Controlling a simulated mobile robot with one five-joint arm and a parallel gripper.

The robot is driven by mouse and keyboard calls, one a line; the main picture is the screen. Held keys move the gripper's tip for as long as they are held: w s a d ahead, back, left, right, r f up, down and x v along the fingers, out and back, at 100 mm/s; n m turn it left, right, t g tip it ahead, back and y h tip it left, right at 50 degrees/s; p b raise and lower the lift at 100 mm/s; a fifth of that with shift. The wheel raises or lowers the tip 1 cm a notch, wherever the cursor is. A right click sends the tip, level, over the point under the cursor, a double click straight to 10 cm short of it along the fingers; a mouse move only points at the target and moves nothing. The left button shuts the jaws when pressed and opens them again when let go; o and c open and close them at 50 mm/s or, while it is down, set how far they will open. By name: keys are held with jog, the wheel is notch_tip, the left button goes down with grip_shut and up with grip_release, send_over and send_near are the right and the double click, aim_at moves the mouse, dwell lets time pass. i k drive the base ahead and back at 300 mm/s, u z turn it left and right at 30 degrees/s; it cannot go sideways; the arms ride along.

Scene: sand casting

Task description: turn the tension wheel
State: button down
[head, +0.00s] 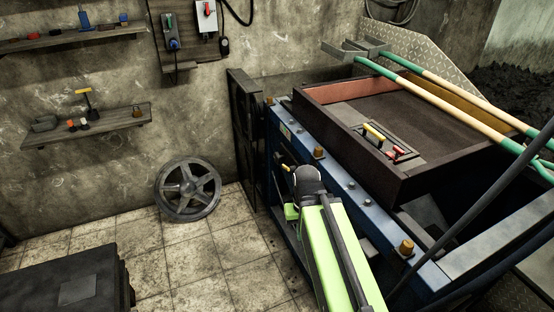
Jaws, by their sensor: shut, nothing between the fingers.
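A grey wheel (188,188) with several spokes stands at the foot of the back wall, left of the blue frame. It is the only wheel I can make out, and its full face is in view. My lime green arm reaches up from the bottom of the head view along the blue frame's left side. My gripper (288,176), at the far end of the arm beside the black joint, is small and partly hidden by it. It is shut and empty. It is to the right of the wheel, apart from it in the picture.
The blue frame (346,187) carries a dark, box-like tray (388,189) with tools in it. Long green-and-tan handles (436,91) cross its far side. A dark box (70,285) stands at lower left. Tiled floor (185,250) lies clear before the wheel. Shelves (88,135) hang left.

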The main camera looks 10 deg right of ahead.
aim_at(277, 158)
jog(key=u, duration=1)
jog(key=i, duration=1.75)
jog(key=u, duration=1.1)
